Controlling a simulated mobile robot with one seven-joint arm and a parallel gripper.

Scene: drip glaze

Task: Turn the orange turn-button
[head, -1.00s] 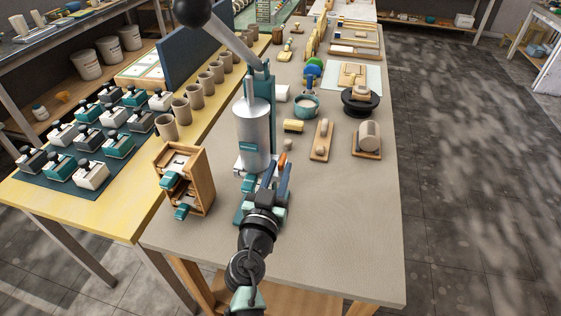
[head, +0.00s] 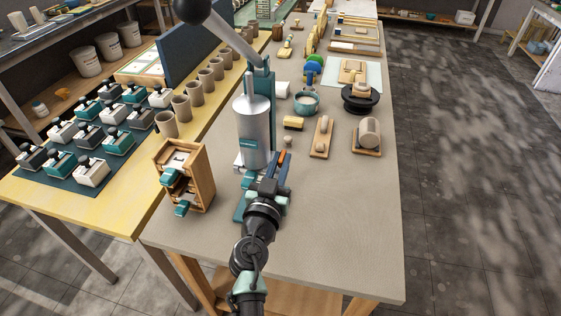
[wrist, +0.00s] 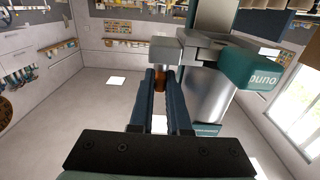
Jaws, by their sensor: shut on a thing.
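The orange turn-button (head: 281,157) is a small orange piece at the lower right of the silver cylinder (head: 252,130) of the lever press. In the wrist view the turn-button (wrist: 160,77) sits between the tips of my gripper's two dark blue fingers, below a grey block. My gripper (head: 277,165) is shut on it, in front of the press. The fingers cover part of the button, so its exact angle cannot be told.
A wooden rack (head: 205,180) with teal-handled parts stands left of the press. A yellow block (head: 293,123), a wooden board (head: 322,138) and a round-topped wooden piece (head: 369,133) lie to the right. The table's near right part is clear.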

